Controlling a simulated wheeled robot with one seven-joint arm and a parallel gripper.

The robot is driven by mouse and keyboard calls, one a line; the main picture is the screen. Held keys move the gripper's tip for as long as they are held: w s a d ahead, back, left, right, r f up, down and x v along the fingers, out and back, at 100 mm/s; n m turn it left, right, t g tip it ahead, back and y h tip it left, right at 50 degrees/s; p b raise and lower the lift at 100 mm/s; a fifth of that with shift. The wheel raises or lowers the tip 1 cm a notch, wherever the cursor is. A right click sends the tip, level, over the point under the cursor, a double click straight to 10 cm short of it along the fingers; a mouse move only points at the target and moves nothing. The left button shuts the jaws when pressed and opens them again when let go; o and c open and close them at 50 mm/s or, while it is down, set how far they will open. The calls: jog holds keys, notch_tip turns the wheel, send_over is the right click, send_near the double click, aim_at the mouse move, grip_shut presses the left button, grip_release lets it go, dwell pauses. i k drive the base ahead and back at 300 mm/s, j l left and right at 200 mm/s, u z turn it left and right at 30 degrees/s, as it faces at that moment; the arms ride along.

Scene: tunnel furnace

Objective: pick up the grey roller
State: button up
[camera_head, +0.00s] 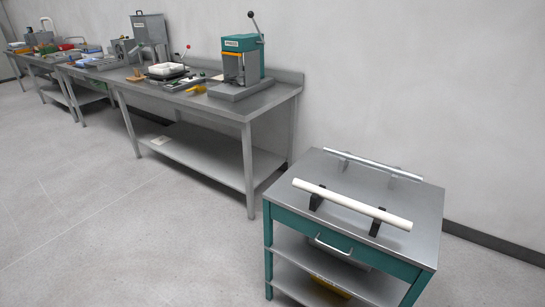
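The grey roller (372,163) is a thin metallic bar. It rests on two light grey supports near the back of the teal cart's top (282,194), close to the wall. A thicker cream-white roller (350,204) lies roughly parallel in front of it on two black supports. Both rollers slant down to the right in the head view, and a strip of bare top shows between them. My gripper is not in view.
The cart has a front drawer with a handle (333,246) and lower shelves. A long steel bench (258,103) runs left along the wall, carrying a teal lever press (241,58) and other equipment. The floor (130,230) left of the cart is clear.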

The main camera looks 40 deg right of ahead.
aim_at(406, 175)
jog(key=i+j, duration=0.15)
jog(key=i, duration=0.5)
jog(key=i+j+u, duration=0.1)
jog(key=i, duration=0.6)
jog(key=i+j+z, duration=0.1)
jog(key=i+z, duration=0.25)
jog(key=z, duration=0.15)
jog(key=i+j+z, duration=0.25)
jog(key=z, duration=0.2)
jog(key=i+j+z, duration=0.3)
jog(key=z, duration=0.2)
jog(key=i+j+z, duration=0.2)
jog(key=j+z, duration=0.2)
jog(key=i+j+z, duration=0.2)
jog(key=j, duration=0.2)
jog(key=k, duration=0.1)
